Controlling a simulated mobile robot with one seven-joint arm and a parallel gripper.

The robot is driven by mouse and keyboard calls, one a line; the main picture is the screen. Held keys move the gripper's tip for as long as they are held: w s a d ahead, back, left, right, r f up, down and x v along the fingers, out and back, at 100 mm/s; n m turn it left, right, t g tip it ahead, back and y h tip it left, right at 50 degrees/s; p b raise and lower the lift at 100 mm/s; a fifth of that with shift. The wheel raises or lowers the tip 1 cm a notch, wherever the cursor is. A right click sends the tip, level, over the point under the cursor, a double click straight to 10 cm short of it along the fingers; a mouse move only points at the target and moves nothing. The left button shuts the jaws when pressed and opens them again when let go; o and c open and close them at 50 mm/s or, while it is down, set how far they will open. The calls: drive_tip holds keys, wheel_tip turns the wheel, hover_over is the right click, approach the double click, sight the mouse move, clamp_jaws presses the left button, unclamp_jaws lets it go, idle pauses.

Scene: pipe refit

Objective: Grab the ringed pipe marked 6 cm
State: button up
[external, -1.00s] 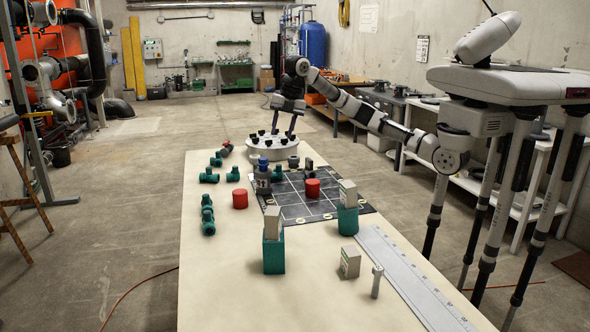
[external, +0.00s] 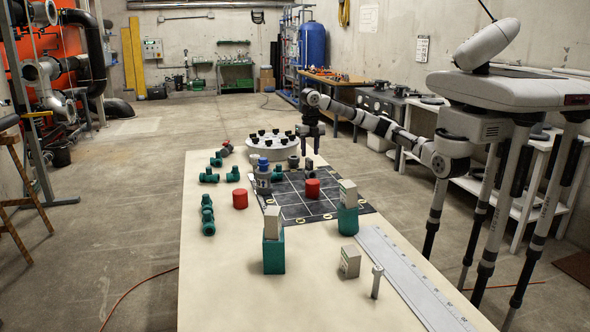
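My gripper (external: 310,151) points down over the far part of the table. Its two fingers look apart, with nothing seen between them. Small grey pipe pieces stand just below it and to its left, one of them a grey ring-like piece (external: 293,161) and another a grey piece (external: 308,163). A thin grey pipe with a wider collar at its top (external: 376,283) stands upright at the near right, beside the ruler. I cannot read any 6 cm marking, so I cannot tell which piece is the ringed pipe.
A dark gridded mat (external: 290,205) holds a red cap (external: 312,188). Teal blocks with grey boxes (external: 273,255) stand nearer. Teal fittings (external: 208,215) line the left. A long ruler (external: 415,285) lies right; a round white stand (external: 271,147) is behind.

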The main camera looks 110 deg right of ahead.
sight(309, 159)
drive_tip(key=shift+d+f+p, duration=0.15)
drive_tip(key=shift+f, duration=1.35)
drive_tip(key=shift+d+f+p, duration=0.15)
drive_tip(key=shift+f, duration=1.3)
clamp_jaws()
